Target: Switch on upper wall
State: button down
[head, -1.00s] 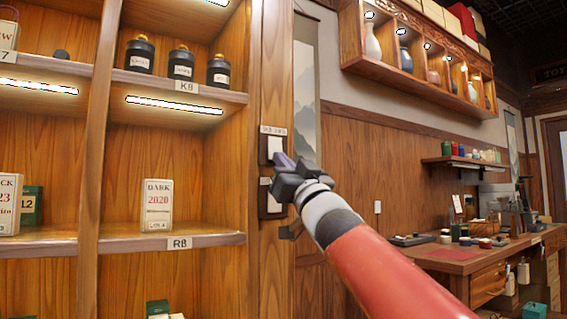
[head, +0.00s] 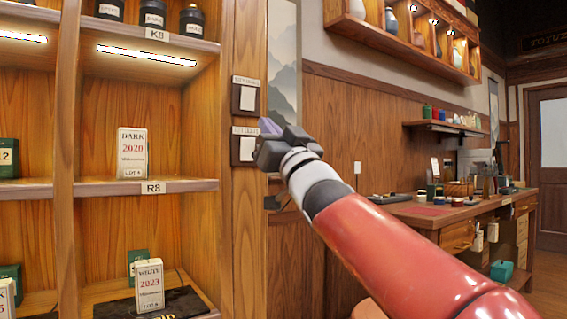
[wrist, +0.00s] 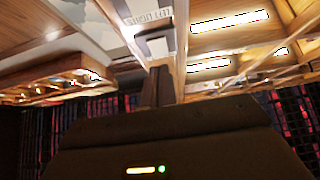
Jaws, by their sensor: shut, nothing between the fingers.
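Two white rocker switches on dark plates are mounted one above the other on the wooden post. The upper switch (head: 248,98) has a small label above it, too small to read surely. The lower switch (head: 247,149) also has a label (head: 245,130) above it. My gripper (head: 268,126) is shut and empty, its purple-grey fingertips just right of the lower label in the head view. I cannot tell whether it touches anything.
A lit wooden shelf with tea boxes (head: 132,153) and black jars (head: 153,14) stands left of the post. A hanging scroll (head: 284,65) is right of the switches. A wall cabinet (head: 340,31) and a desk (head: 450,214) are farther right.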

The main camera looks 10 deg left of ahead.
jog(key=d+f, duration=0.1)
jog(key=s+f+b, duration=0.1)
jog(key=f, duration=0.1)
jog(key=s+d+f, duration=0.1)
jog(key=shift+s+d+f+b, duration=0.15)
jog(key=shift+d+f+b, duration=0.15)
jog(key=shift+d, duration=0.05)
